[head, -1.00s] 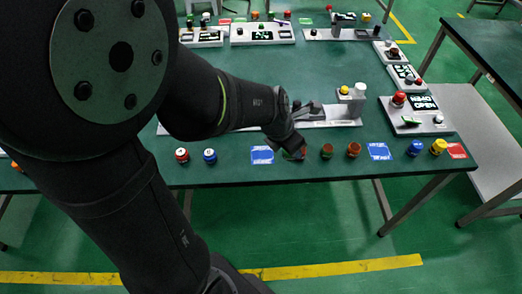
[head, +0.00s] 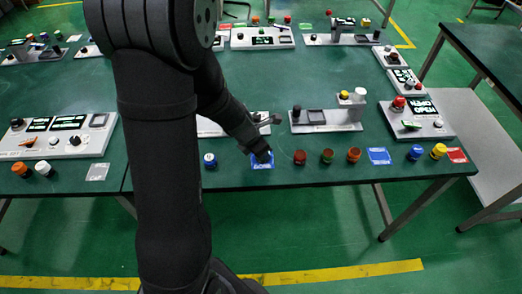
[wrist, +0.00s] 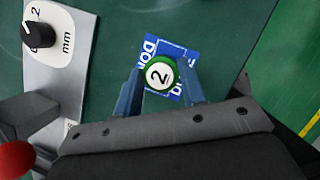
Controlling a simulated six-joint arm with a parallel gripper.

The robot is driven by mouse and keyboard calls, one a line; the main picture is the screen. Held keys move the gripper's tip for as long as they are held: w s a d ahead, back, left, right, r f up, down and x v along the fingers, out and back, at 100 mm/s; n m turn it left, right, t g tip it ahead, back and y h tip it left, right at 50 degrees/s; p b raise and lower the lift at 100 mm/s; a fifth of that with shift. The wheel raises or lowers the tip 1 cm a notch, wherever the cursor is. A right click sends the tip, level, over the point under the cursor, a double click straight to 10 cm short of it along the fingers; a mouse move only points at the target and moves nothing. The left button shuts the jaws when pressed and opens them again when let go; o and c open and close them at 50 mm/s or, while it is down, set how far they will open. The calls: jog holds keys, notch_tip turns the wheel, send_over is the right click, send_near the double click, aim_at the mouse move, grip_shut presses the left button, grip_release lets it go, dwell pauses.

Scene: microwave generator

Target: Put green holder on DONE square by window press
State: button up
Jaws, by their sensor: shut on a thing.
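The green holder (wrist: 159,75), round with a white top marked 2, sits between my gripper's two fingers in the wrist view. My gripper (wrist: 160,91) is shut on it. Behind it lies a blue square (wrist: 182,47) with white lettering, which reads partly as DONE. In the head view my gripper (head: 263,156) is over the near-left blue square (head: 257,166) at the table's front edge. The holder is hidden there by my gripper. I cannot tell whether the holder touches the square.
A blue holder (head: 210,160) stands left of the square. A grey device with a yellow button (head: 344,94) stands behind.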

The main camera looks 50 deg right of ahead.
jog(key=shift+f, duration=0.3)
jog(key=o, duration=1.1)
jog(key=shift+o, duration=0.2)
jog(key=v, duration=1.2)
jog(key=shift+r, duration=0.2)
jog(key=shift+f, duration=0.2)
jog(key=x, duration=1.2)
jog(key=shift+r, duration=0.2)
